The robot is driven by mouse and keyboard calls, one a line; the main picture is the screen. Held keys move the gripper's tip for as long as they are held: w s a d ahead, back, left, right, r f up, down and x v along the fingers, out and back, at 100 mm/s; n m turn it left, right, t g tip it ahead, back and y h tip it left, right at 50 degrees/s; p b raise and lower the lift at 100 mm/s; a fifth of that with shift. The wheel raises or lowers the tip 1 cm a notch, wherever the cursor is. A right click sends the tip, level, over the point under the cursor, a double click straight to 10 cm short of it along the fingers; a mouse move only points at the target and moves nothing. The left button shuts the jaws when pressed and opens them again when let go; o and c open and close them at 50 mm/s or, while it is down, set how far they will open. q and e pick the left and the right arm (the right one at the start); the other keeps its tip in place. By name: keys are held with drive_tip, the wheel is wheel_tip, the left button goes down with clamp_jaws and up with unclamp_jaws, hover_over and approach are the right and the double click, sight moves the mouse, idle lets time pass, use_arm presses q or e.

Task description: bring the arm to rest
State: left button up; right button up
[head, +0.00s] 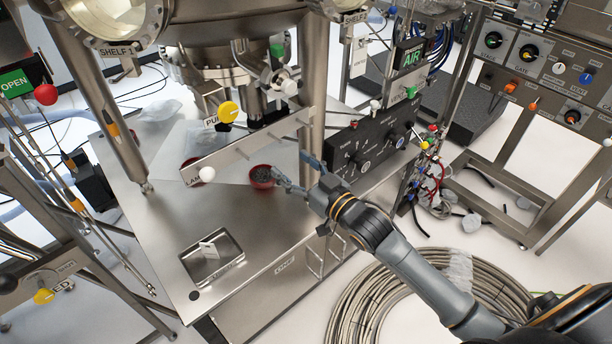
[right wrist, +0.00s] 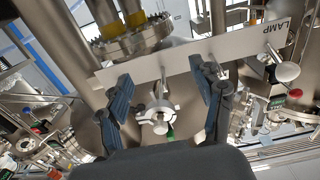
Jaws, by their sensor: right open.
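My right gripper (head: 294,170) is open, its two dark fingers spread, near the LAMP plate and the right side of a red bowl (head: 262,178) with dark bits in it. I cannot tell its height above the bench top. Nothing shows held in it. In the right wrist view the open fingers (right wrist: 166,98) frame a steel clamped fitting (right wrist: 160,116) that lies beyond them. My right arm reaches in from the lower right in the head view. My left gripper is not in view.
The LAMP plate (head: 235,155) with pegs and a white knob (head: 207,174) stands close by. A black control panel (head: 352,150) is right of the gripper. A steel tray (head: 190,262) lies on the bench (head: 150,235). Coiled hose (head: 350,300) lies on the floor below my arm.

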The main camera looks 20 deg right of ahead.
drive_tip(key=w+a+f+b, duration=0.1)
drive_tip(key=w+b, duration=0.3)
drive_tip(key=w, duration=0.2)
drive_tip(key=shift+w+a+f, duration=0.15)
drive_tip(key=shift+a+f, duration=0.15)
